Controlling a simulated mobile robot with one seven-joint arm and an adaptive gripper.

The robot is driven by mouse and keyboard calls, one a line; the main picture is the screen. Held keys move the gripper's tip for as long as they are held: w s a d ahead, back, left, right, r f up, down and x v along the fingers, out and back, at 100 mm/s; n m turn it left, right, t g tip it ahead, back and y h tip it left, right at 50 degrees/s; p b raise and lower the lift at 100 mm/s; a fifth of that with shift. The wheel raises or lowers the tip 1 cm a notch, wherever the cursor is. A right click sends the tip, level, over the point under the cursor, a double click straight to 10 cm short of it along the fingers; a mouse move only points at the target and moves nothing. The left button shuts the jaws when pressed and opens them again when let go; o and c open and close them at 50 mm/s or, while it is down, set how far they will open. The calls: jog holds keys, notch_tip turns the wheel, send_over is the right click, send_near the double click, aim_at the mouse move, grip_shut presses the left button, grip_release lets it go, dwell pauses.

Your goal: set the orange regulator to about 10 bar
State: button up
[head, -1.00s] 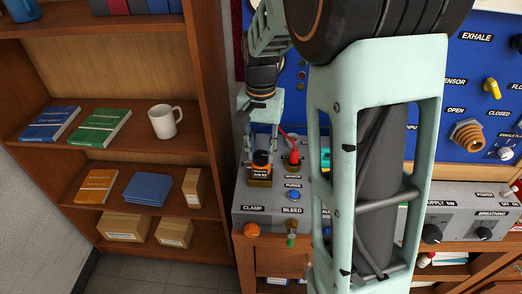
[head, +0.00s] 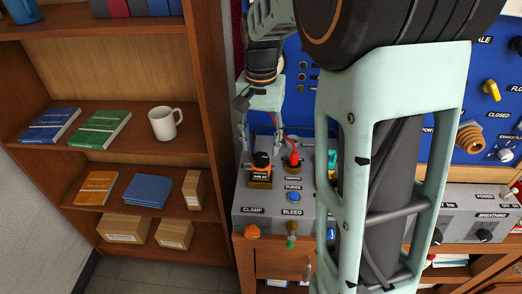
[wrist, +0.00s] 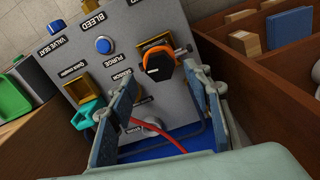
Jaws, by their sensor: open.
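The orange regulator (head: 261,163) sits upright in the brass clamp (head: 260,183) at the left end of the grey bench panel. In the wrist view, its orange body with a black hexagonal knob (wrist: 158,64) shows in the clamp. My gripper (head: 263,146) is open and empty just above and behind the regulator. In the wrist view, my two fingers (wrist: 161,82) are spread wide, with the regulator just beyond and between their tips, and no clear contact. The regulator's pressure reading cannot be made out.
A red connector with a hose (head: 294,160) stands close to the regulator's right. A blue purge button (head: 293,197) and a teal quick-connect (wrist: 87,113) are nearby. A wooden shelf (head: 212,130) rises at the left. My arm hides the middle of the bench.

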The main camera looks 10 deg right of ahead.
aim_at(261, 156)
notch_tip(261, 156, up, 8)
jog(key=shift+r, duration=0.2)
